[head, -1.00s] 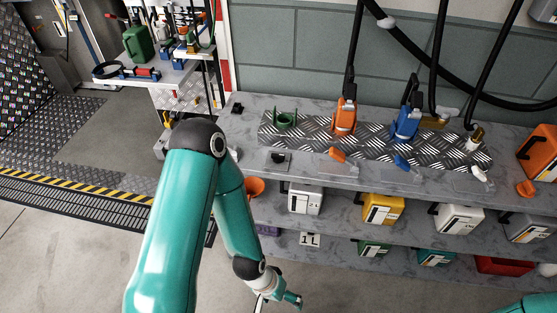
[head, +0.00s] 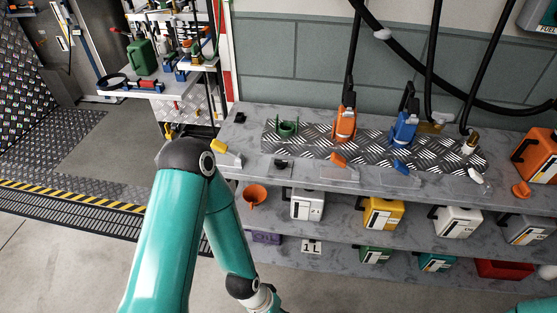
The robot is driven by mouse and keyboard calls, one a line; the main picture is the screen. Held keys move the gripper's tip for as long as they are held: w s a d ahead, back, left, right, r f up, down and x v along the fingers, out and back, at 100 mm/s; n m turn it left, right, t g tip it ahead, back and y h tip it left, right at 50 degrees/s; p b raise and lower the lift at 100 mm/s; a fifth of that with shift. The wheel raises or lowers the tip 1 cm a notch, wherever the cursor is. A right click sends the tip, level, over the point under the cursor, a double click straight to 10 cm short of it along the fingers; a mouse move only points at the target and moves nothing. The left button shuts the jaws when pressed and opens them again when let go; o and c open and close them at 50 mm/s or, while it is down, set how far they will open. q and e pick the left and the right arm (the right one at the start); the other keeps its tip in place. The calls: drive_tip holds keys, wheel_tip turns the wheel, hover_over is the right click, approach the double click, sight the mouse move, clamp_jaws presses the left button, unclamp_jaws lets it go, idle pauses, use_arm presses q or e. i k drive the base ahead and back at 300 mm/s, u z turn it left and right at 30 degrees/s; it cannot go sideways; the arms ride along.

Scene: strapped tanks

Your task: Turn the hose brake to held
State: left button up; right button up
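No part is clearly marked as the hose brake, and I cannot tell which one it is. A small yellow piece (head: 218,146) with a pale plate lies at the left end of the grey shelf top (head: 237,122). An orange nozzle (head: 344,123) and a blue nozzle (head: 404,128) stand on the ribbed metal strip (head: 374,144), with dark hoses (head: 350,62) rising behind. A small orange piece and a blue piece lie in front of them. My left arm crosses the lower left, its gripper below the picture. Only a bit of my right arm shows at bottom right; its gripper is out of view.
A green holder (head: 287,128) and an orange canister (head: 540,156) flank the nozzles. Lower shelves hold an orange funnel (head: 255,194), a yellow canister (head: 384,213) and white canisters (head: 458,221). A bench (head: 150,84) with tools stands back left. Floor is open at lower left.

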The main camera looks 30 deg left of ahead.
sight(281, 165)
drive_tip(key=u, duration=0.55)
drive_tip(key=k, duration=1.1)
drive_tip(key=u, duration=0.3)
drive_tip(key=i, duration=1.6)
drive_tip(key=u, duration=0.7)
drive_tip(key=k, duration=0.85)
drive_tip(key=u, duration=0.1)
drive_tip(key=i, duration=0.85)
drive_tip(key=z, duration=0.05)
